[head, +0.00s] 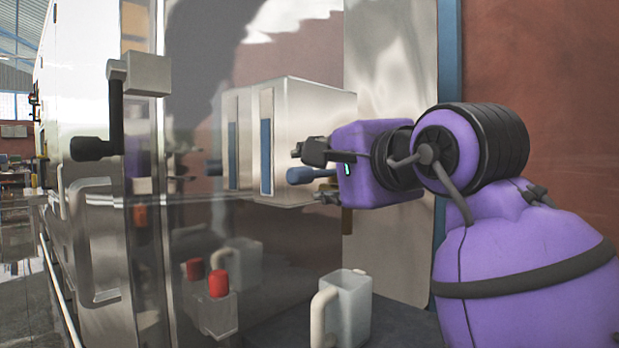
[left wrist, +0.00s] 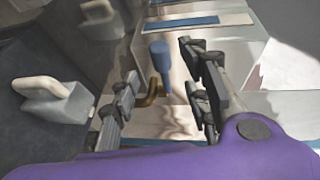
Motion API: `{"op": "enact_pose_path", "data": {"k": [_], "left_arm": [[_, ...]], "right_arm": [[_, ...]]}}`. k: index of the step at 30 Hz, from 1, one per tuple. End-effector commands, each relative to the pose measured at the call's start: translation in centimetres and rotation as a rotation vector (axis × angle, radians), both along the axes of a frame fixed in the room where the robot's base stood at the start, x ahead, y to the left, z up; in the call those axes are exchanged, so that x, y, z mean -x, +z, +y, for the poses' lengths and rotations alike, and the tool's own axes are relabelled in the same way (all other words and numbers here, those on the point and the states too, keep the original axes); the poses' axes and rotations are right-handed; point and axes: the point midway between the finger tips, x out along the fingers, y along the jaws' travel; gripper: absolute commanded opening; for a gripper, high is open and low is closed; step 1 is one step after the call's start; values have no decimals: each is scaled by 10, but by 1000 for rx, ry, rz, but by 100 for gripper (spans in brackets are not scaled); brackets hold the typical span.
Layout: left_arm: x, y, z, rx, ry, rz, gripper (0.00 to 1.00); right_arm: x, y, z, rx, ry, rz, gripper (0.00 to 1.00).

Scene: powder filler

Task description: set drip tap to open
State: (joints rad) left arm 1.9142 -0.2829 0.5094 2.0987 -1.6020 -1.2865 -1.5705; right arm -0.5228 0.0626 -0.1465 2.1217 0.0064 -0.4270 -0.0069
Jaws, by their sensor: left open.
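The drip tap has a blue handle (head: 312,175) and a brass-coloured spout (head: 347,221) under the steel box. In the head view the handle points left, roughly level. The tap's blue handle also shows in the left wrist view (left wrist: 160,57), with the bent brass pipe (left wrist: 151,93) beside it. My left gripper (head: 312,172) is open, with its black fingers on either side of the handle; it shows in the left wrist view too (left wrist: 160,64). I cannot tell whether a finger touches the handle. My purple wrist hides the tap's base. My right gripper is not in view.
A grey jug (head: 355,308) with a cream handle stands on the dark surface below the tap. A red button (head: 218,283) sits on a grey box. A black crank (head: 116,115) sticks out at left. The steel box (head: 312,140) is close beside my gripper.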

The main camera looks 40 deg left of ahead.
Motion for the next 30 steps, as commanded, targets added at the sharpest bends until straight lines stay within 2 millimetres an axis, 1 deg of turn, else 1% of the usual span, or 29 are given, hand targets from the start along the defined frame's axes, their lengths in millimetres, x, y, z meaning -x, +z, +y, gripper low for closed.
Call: {"op": "enact_pose_path", "data": {"k": [4,8,12,15,18,21,28,30], "left_arm": [[-5,-2,9,-13,-5,25,43],[-14,-5,27,-12,-4,25,43],[-24,-8,46,-13,-5,22,43],[-31,-10,58,-13,-5,23,43],[-34,-11,65,-13,-7,22,43],[-36,-11,68,-14,-7,22,43],[-36,-11,68,-13,-7,20,43],[-36,-11,68,-13,-7,20,33]], "right_arm": [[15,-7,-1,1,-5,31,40],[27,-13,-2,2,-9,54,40],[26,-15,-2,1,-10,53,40],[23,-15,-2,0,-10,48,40],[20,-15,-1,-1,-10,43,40],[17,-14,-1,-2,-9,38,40],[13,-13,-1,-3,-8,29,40],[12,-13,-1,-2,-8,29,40]]}}
